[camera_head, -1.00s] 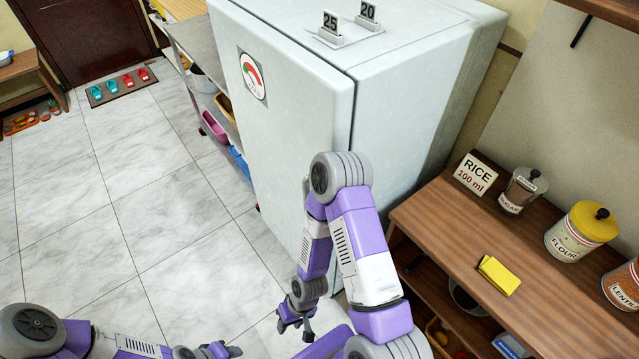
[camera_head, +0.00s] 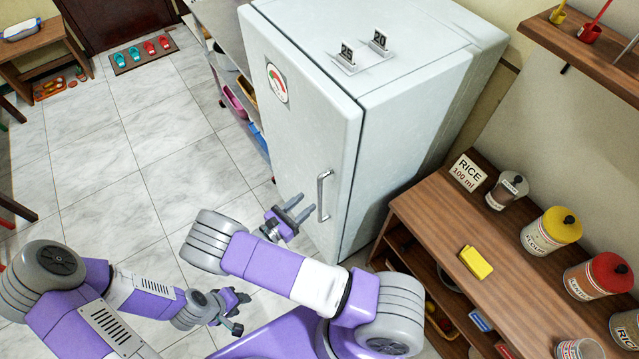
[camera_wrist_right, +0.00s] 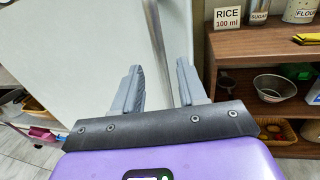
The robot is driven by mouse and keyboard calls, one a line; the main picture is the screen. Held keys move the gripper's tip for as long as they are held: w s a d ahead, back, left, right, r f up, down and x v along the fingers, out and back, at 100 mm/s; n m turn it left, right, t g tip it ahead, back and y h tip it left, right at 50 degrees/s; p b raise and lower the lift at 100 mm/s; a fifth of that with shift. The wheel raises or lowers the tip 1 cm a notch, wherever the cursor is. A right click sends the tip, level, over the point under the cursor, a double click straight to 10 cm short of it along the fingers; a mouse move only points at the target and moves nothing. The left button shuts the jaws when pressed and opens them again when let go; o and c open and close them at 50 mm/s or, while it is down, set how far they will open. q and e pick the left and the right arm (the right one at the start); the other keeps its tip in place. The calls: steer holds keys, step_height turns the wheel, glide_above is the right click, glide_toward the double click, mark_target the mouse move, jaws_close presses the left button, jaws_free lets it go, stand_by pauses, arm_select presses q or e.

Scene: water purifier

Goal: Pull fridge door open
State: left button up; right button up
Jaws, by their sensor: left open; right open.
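The white fridge (camera_head: 420,110) stands at the centre of the head view, with its door (camera_head: 300,120) facing the left front. The door looks closed. A vertical metal handle (camera_head: 322,194) is on the door near its right edge. My right gripper (camera_head: 298,209) is open and empty, just left of the handle and apart from it in the head view. In the right wrist view its two fingers (camera_wrist_right: 157,84) point at the fridge, with the grey bar of the handle (camera_wrist_right: 158,45) ahead between them. My left gripper (camera_head: 242,311) is open and empty, low over the floor.
A wooden counter (camera_head: 440,215) with a rice sign, several jars and a yellow cloth (camera_head: 475,262) stands right of the fridge. A shelf with bins (camera_head: 240,105) is beyond its left side. The tiled floor (camera_head: 120,160) before the door is clear.

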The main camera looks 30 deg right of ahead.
mark_target(318, 192)
steer(key=p+x, duration=0.1)
steer(key=x, duration=0.6)
steer(key=shift+d, duration=0.2)
jaws_close()
